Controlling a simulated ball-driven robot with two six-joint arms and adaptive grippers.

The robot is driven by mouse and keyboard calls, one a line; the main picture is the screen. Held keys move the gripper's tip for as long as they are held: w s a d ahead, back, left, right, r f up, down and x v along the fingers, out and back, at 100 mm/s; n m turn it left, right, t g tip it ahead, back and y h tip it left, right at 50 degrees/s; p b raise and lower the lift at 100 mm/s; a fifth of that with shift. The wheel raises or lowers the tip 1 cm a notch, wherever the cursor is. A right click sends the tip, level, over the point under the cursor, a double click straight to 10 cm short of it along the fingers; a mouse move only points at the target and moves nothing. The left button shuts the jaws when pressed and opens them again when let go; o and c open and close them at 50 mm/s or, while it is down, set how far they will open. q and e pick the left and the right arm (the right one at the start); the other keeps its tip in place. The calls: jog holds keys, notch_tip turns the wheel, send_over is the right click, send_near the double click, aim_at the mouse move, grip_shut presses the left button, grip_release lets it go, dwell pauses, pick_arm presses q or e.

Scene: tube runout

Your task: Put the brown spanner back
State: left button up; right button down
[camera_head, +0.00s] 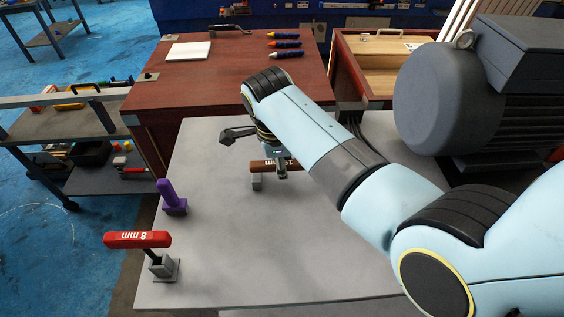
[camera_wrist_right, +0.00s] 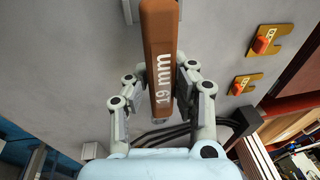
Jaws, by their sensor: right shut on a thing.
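The brown spanner (camera_head: 268,165), marked 19 mm, is in my right gripper (camera_head: 282,167) above the grey bench top. In the head view, a small grey holder (camera_head: 256,182) stands just below the left end of the handle. I cannot tell whether the spanner touches it. My arm hides part of the spanner. My left gripper is not in view.
A red 8 mm spanner (camera_head: 137,240) sits in a grey holder (camera_head: 165,268) at the front left. A purple-handled tool (camera_head: 171,194) stands behind it. A large grey motor (camera_head: 440,100) is at the right. The bench top (camera_head: 240,250) in front is clear.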

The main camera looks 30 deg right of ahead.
jog(key=shift+f, duration=0.1)
dwell(0.4)
jog(key=shift+b+x, duration=0.65)
jog(key=shift+x, duration=0.3)
jog(key=shift+a, duration=0.15)
jog(key=c, duration=1.1)
grip_release()
jog(key=shift+s, duration=0.1)
jog(key=shift+o, duration=0.4)
jog(key=o, duration=0.4)
jog(key=shift+o, duration=0.2)
